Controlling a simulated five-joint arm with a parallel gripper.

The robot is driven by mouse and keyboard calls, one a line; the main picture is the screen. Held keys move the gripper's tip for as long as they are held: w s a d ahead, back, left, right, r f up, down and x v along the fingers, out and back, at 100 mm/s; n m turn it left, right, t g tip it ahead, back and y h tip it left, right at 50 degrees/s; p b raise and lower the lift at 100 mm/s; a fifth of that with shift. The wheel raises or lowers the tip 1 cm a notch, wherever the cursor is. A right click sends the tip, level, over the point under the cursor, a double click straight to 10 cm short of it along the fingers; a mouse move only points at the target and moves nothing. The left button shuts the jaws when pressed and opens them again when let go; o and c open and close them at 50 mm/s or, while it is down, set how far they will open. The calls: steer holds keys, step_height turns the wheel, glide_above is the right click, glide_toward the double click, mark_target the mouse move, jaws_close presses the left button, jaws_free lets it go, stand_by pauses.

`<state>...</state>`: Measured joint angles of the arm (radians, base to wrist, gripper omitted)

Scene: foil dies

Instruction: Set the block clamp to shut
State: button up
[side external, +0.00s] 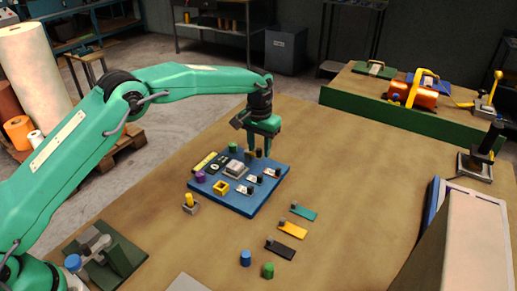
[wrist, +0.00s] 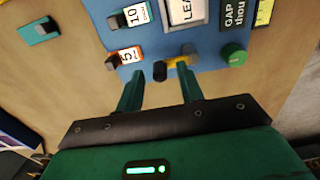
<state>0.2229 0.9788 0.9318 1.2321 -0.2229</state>
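A small yellow lever (wrist: 175,63) with a black knob (wrist: 160,71) sits at the board's edge and looks like the block clamp. In the wrist view my gripper (wrist: 159,78) has its two green fingers apart, with the black knob between and just beyond their tips. I cannot tell whether the fingers touch it. The grey lettered block (wrist: 185,10) lies just beyond the lever. I cannot tell from these views whether the clamp is open or shut.
The board carries a green knob (wrist: 233,56), a purple knob (side external: 200,177), a yellow square frame (side external: 220,188) and labelled slots with dark-handled pieces. Teal (side external: 304,213), yellow (side external: 293,229) and black (side external: 281,249) strips lie to its right. A clear stretch of table lies farther right.

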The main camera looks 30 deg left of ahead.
steer(key=shift+f, duration=0.25)
jaws_close()
